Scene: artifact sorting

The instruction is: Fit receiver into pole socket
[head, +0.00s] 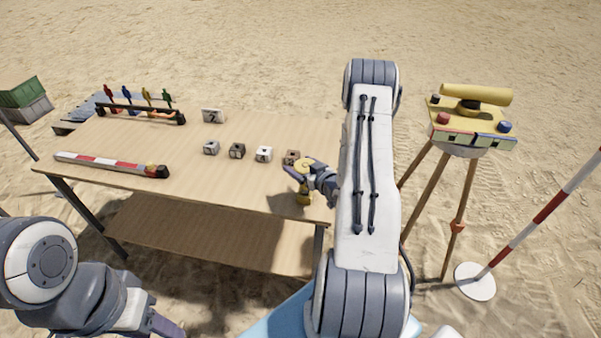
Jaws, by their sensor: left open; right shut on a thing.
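My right gripper (301,180) is shut on a small yellow object (304,198), which looks like the receiver. It holds it near the table's right front edge. The gripper fingers hide the middle of the object. No socket opening can be made out. My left gripper (165,327) is open and empty at the bottom edge, partly cut off.
The wooden table (230,205) has several small marked blocks (237,151) in a row, a question-mark block (213,115) and a rack of coloured figures (140,108). A tripod with a yellow instrument (478,97) stands right of my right arm. The table's front middle is clear.

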